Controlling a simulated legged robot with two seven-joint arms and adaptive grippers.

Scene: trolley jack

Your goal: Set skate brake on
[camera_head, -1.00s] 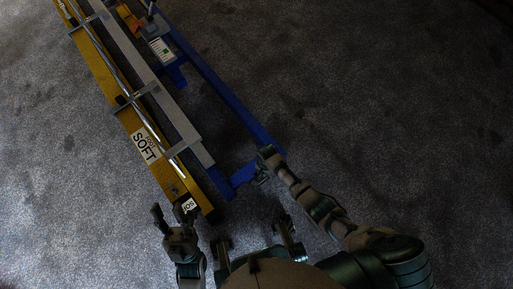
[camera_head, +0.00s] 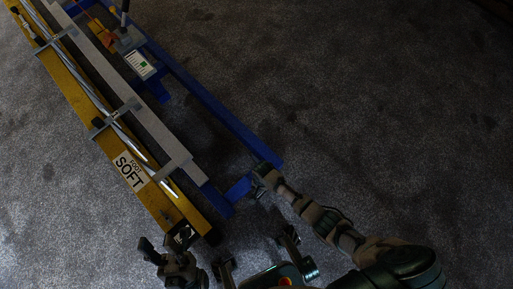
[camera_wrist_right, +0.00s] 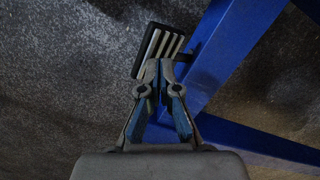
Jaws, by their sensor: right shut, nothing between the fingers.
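The trolley, or skate, has a blue frame (camera_head: 205,105) and shows at upper left in the head view. A small black pedal with light stripes (camera_wrist_right: 160,48) sits beside a blue beam in the right wrist view; it looks like the brake pedal. My right gripper (camera_wrist_right: 160,66) is shut and empty, its tips over the pedal's lower edge. I cannot tell whether they touch it. In the head view my right gripper (camera_head: 262,172) is at the near end of the blue frame and hides the pedal. My left gripper (camera_head: 163,243) is open and empty near the yellow beam's near end.
A yellow beam (camera_head: 85,110) marked "SOFT" and a grey bar (camera_head: 150,130) run along the frame's left side. A grey unit with a lever (camera_head: 127,38) stands further up. Grey speckled floor (camera_head: 380,110) is clear to the right.

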